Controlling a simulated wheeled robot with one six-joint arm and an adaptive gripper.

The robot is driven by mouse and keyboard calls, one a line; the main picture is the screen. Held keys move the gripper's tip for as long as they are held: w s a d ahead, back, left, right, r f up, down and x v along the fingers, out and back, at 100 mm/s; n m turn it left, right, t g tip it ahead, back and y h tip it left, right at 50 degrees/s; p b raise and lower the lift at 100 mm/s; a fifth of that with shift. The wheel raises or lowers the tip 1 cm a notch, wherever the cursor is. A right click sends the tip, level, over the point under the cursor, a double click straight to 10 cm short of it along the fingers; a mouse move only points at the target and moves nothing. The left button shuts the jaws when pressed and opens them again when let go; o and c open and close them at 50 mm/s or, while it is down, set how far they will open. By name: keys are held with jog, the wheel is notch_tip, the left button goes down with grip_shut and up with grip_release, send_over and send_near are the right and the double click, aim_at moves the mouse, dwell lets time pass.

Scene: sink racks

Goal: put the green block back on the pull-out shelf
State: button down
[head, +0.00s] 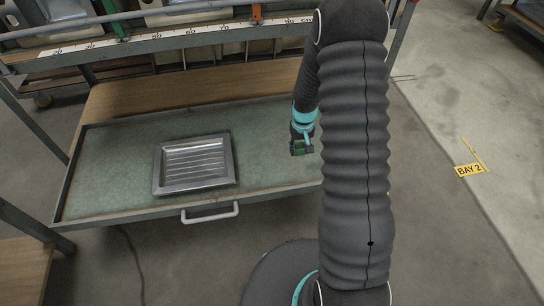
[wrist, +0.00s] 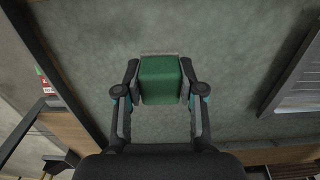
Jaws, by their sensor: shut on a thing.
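My gripper (head: 301,146) hangs over the right part of the pull-out shelf (head: 108,190), a green-topped drawer with a white handle. In the wrist view my gripper (wrist: 161,92) is shut on the green block (wrist: 161,78), with one finger on each side of it. In the head view the green block (head: 299,148) shows only as a small dark green patch at the fingertips. The shelf's green surface (wrist: 230,50) lies beneath the block. I cannot tell whether the block touches it.
A ribbed metal tray (head: 194,163) sits on the shelf left of my gripper; its edge shows at right in the wrist view (wrist: 300,85). Bare shelf lies between them. A rack beam with a ruler strip (head: 180,33) crosses behind, above a wooden board (head: 190,84).

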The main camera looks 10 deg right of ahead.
send_over(278, 164)
notch_tip(278, 164, down, 4)
jog(key=shift+f, duration=2.25)
jog(key=shift+f, duration=0.2)
jog(key=c, duration=0.7)
grip_release()
jog(key=shift+r, duration=0.1)
